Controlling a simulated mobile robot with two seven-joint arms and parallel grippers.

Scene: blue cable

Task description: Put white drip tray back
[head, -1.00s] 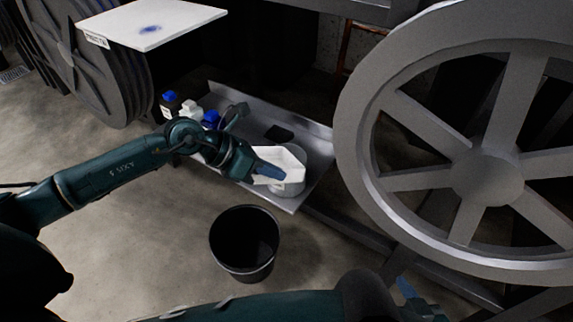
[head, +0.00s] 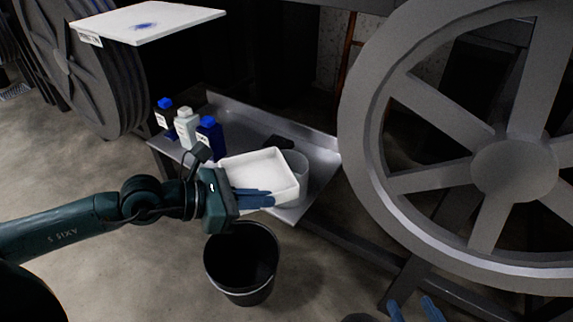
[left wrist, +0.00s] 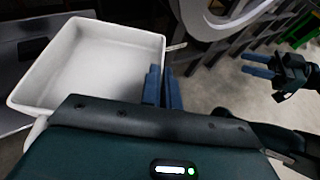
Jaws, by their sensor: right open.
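The white drip tray (head: 262,170) is a shallow square tray with raised walls, open side up and slightly tilted. It is held in the air in front of the metal shelf. My left gripper (head: 252,198) is at its near side, with blue fingers shut on its wall. In the left wrist view the tray (left wrist: 95,65) looks empty and lies beside the fingers (left wrist: 162,88); the exact grip is partly hidden. My right gripper (head: 415,310) is open and empty at the lower right of the head view; it also shows in the left wrist view (left wrist: 262,66).
The metal shelf (head: 318,190) bears a grey round container (head: 296,175), blue-capped bottles (head: 209,138) and a white bottle (head: 187,128). A black bucket (head: 241,290) stands on the floor below. A white board (head: 150,20) with a blue stain is upper left. A large grey wheel (head: 512,168) blocks the right.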

